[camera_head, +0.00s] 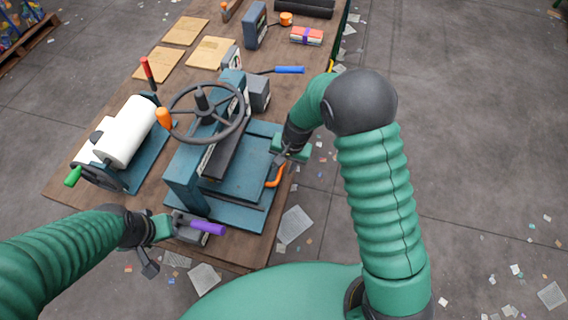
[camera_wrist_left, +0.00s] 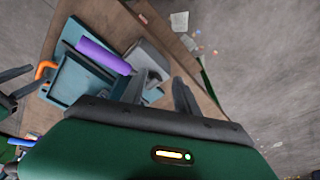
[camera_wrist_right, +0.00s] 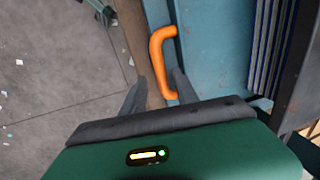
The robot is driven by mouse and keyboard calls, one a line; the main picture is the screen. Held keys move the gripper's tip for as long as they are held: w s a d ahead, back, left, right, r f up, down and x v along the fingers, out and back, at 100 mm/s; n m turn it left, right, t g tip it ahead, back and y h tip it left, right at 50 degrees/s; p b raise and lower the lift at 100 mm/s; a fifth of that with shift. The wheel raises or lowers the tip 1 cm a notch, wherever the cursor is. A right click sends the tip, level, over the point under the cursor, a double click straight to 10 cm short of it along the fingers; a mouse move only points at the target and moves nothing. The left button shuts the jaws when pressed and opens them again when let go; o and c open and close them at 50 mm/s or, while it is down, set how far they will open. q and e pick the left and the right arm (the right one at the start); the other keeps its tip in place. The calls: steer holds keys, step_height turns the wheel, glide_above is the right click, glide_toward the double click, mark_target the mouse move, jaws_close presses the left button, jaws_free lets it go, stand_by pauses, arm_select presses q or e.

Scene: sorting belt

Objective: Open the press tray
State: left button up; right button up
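The teal press (camera_head: 187,170) has a dark handwheel (camera_head: 238,128) on top. Its flat teal tray (camera_head: 258,155) has an orange handle (camera_head: 274,178) on the right side, towards me. My right gripper (camera_head: 282,160) is at this handle. In the right wrist view the fingers of my right gripper (camera_wrist_right: 158,90) are apart, with the lower end of the orange handle (camera_wrist_right: 158,48) between them; contact is not clear. My left gripper (camera_wrist_left: 160,95) is open beside a grey block with a purple handle (camera_wrist_left: 103,56), at the table's near edge. The purple handle shows in the head view (camera_head: 208,228).
A machine with a white roller (camera_head: 126,132) and green crank stands left of the press. Brown sheets (camera_head: 212,53), a blue-handled tool (camera_head: 289,70) and a red-and-white bundle (camera_head: 306,36) lie farther back. Papers litter the floor to the right.

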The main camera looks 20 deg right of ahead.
steer(key=shift+w+a+f, duration=0.1)
steer(key=shift+a, duration=0.3)
steer(key=shift+c, duration=0.5)
steer(key=shift+d, duration=0.4)
jaws_close()
steer(key=shift+w+a, duration=0.15)
